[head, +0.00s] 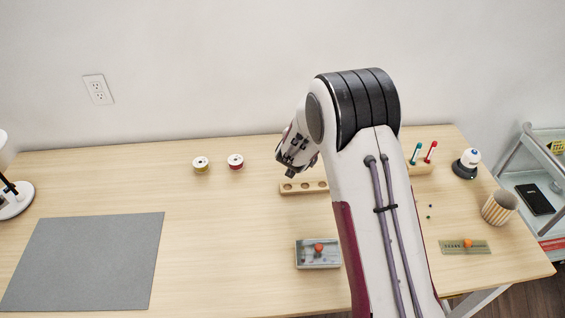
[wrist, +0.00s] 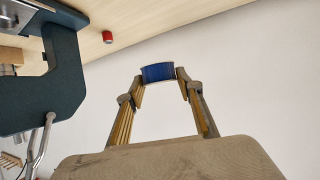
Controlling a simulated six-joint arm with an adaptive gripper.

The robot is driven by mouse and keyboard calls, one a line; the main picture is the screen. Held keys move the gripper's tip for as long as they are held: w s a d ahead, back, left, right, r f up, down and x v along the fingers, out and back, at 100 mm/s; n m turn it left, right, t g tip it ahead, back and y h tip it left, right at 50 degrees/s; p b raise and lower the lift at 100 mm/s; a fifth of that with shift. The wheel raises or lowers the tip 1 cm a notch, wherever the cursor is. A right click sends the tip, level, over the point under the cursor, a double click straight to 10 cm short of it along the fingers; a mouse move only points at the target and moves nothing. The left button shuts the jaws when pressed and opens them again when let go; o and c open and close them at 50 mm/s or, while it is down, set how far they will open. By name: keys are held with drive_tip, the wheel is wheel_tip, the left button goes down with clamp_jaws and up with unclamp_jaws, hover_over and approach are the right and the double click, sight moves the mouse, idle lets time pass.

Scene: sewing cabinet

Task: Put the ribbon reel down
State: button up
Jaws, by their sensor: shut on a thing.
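A blue reel-like piece (wrist: 158,72), which I take for the ribbon reel, sits between the fingertips of my gripper (wrist: 160,80) in the wrist view. Both fingers touch its ends, and the jaws are shut on it. In the head view my gripper (head: 290,171) hangs above the back middle of the table, just behind a wooden block with round holes (head: 303,187). The reel cannot be made out there.
A grey mat (head: 85,262) covers the front left. A shallow box with an orange ball (head: 318,262) lies in front. A dark teal C-shaped body (wrist: 55,80) fills the wrist view's left.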

drive_tip(key=shift+w+a+n+y, duration=0.2)
drive_tip(key=shift+w+n+y, duration=0.6)
drive_tip(key=shift+w, duration=0.1)
drive_tip(key=shift+w+a+f+n+t+y, duration=0.1)
drive_tip(key=shift+w+a+n+t+y, duration=0.2)
drive_tip(key=shift+w+a+n+y, duration=0.25)
drive_tip(key=a+n+y, duration=0.1)
drive_tip(key=a+f+n+y, duration=0.1)
drive_tip(key=a, duration=0.1)
drive_tip(key=a+f+n+y, duration=0.1)
drive_tip(key=a, duration=0.1)
drive_tip(key=shift+s+a+f, duration=0.1)
drive_tip(key=shift+s+a, duration=0.1)
drive_tip(key=shift+s, duration=0.2)
drive_tip(key=shift+f, duration=3.1)
drive_tip(key=shift+f, duration=1.9)
